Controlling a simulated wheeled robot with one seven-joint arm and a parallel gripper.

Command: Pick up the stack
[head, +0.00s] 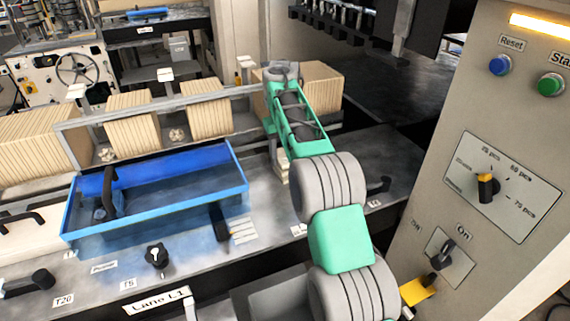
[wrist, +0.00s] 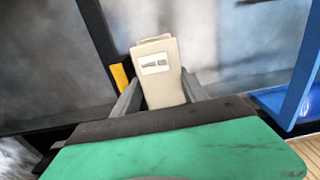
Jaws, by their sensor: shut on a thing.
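The stack (wrist: 163,85) is a small beige bundle with a white printed label near its top, seen in the wrist view. My gripper (wrist: 161,92) is shut on it, with one grey finger on each side. In the head view my green and grey arm (head: 341,238) reaches over the metal table. A bit of a beige stack (head: 281,167) shows beside the arm there, low over the table. My fingers are mostly hidden by the arm in the head view. I cannot tell whether the stack touches the surface beneath.
A blue tray (head: 240,190) lies left of my arm on the table. Behind a metal rail stand several large beige stacks (head: 132,125). A control panel (head: 478,150) with knobs and buttons rises at the right. Black handles and a knob (head: 156,255) stick up near the front.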

